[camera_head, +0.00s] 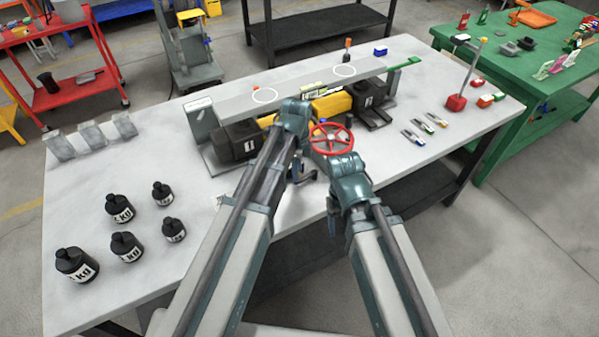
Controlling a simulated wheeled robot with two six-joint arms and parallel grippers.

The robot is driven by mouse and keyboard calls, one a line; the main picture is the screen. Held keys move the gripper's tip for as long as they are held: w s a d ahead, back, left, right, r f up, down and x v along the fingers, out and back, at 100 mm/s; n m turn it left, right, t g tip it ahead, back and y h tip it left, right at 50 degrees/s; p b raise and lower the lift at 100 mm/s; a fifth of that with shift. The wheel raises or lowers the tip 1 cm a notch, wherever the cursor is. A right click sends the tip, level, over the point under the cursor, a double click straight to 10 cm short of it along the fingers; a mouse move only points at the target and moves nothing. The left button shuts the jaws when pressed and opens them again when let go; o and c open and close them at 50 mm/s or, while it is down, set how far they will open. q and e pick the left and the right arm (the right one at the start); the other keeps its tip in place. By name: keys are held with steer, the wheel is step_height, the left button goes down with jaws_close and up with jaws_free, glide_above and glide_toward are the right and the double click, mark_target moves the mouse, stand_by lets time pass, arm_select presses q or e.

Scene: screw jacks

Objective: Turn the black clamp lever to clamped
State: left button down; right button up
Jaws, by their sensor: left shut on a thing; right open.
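A long grey beam (225,103) lies over a yellow body (332,106) and two black jack blocks, one at the left (236,142) and one at the right (372,92). A red handwheel (332,139) stands in front of them. My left gripper (299,172) points down below its wrist, left of the handwheel, near the bench's front edge. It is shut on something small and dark. I cannot tell the black clamp lever apart from the dark parts there. My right gripper (333,223) is open, low in front of the bench, mostly hidden by its own wrist.
Small coloured-handled tools (413,137) lie at the right. A red-based post (456,102) stands behind them. A green table (535,140) adjoins at the right.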

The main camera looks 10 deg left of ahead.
arm_select(q)
steer(key=shift+w+a+m, duration=0.1)
steer(key=shift+a+m, duration=0.05)
steer(key=shift+m, duration=0.25)
steer(key=c, duration=0.7)
jaws_free()
steer(key=shift+w, duration=0.1)
steer(key=shift+o, duration=0.2)
step_height(320, 180, up, 14)
steer(key=p, duration=1.4)
steer(key=shift+f, duration=0.15)
